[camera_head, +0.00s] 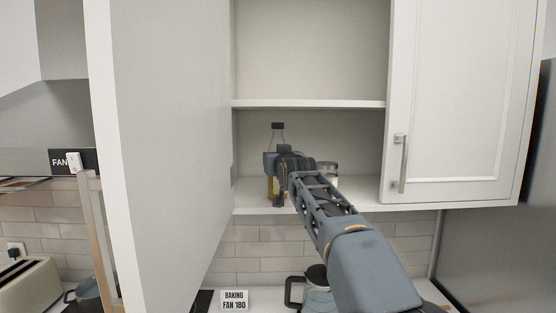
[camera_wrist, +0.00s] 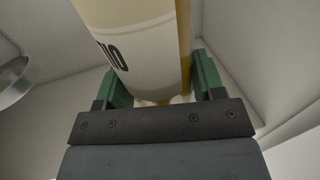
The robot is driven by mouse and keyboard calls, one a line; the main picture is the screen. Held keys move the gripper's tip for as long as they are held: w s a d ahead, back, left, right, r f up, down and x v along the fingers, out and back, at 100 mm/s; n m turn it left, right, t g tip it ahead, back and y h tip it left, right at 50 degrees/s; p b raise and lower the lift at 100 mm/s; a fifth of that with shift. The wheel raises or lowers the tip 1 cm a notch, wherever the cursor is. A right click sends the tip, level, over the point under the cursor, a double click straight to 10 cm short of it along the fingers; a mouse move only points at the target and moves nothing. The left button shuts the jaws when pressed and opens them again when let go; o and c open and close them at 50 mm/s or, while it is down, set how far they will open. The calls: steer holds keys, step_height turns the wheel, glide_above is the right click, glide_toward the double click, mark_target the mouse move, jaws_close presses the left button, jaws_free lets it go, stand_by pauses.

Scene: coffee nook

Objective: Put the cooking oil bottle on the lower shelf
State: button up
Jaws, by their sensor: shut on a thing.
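The cooking oil bottle (camera_head: 277,133) is upright inside the open cabinet, in the lower compartment. Its dark cap and clear neck show above my gripper (camera_head: 270,176), which hides most of its body. In the wrist view the bottle (camera_wrist: 145,50) has a pale label with dark letters and yellow oil at its edge. My gripper (camera_wrist: 155,88) is shut on it, with a green finger on each side. The lower shelf (camera_head: 252,200) is right below the bottle. I cannot tell whether the bottle's base touches it.
An upper shelf (camera_head: 310,104) runs above the bottle. The open left door (camera_head: 170,130) and closed right door (camera_head: 465,100) flank the opening. A clear jar-like object (camera_head: 331,168) stands right of my gripper, partly hidden. A kettle-like vessel (camera_head: 317,290) sits below on the counter.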

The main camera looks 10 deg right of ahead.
steer(key=o, duration=1.4)
steer(key=shift+f, duration=0.1)
steer(key=shift+o, duration=0.2)
steer(key=s+b, duration=0.6)
steer(key=s, duration=0.6)
steer(key=s+f+g, duration=0.4)
steer(key=s+f, duration=0.3)
steer(key=f, duration=0.6)
steer(key=s+f+g, duration=0.4)
steer(key=s+f, duration=0.4)
steer(key=f, duration=0.5)
steer(key=s+f+g, duration=0.5)
steer(key=s+f, duration=0.3)
steer(key=f, duration=0.6)
steer(key=shift+s+r, duration=0.1)
